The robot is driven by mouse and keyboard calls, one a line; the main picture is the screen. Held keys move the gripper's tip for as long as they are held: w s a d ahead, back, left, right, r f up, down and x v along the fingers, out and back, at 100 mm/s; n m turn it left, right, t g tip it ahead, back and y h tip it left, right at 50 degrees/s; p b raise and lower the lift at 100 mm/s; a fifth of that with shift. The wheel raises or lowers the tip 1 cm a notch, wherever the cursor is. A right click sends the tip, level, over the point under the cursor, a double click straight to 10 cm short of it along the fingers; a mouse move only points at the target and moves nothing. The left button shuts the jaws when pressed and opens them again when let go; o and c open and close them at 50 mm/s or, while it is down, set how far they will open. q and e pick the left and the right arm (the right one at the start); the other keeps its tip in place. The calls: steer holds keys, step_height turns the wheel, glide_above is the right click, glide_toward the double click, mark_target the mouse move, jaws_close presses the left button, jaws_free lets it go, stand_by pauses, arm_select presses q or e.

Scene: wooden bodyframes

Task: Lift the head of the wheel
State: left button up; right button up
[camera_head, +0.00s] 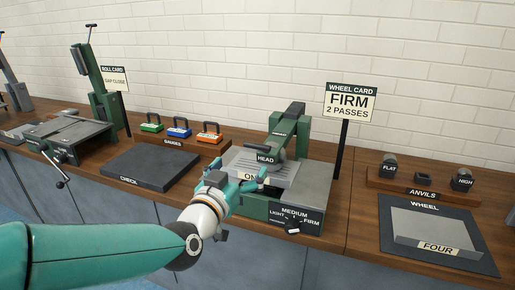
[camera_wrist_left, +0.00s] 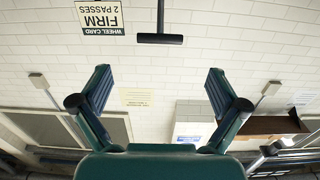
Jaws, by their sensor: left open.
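The wheel machine (camera_head: 292,190) is green and grey and stands on the bench right of centre. Its green head (camera_head: 286,128) has a HEAD label and sits over a pale ribbed panel (camera_head: 283,167). A plate on the front reads MEDIUM, LIGHT and FIRM, with a small lever in front of it. My right gripper does not show.
The wheel card (camera_head: 350,102) reads FIRM, 2 PASSES. Left are a dark CHECK slab (camera_head: 150,168), colored gauges (camera_head: 179,128) and another machine. Right are anvils (camera_head: 424,178) and a grey sheet (camera_head: 436,228). A dark T-shaped bar (camera_wrist_left: 160,39) lies beyond my fingers.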

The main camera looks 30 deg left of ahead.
mark_target(256, 148)
arm_select(q)
steer(key=p+x, duration=0.1)
steer(key=x, duration=0.9)
steer(key=shift+w+a, duration=0.15)
steer(key=shift+w, duration=0.2)
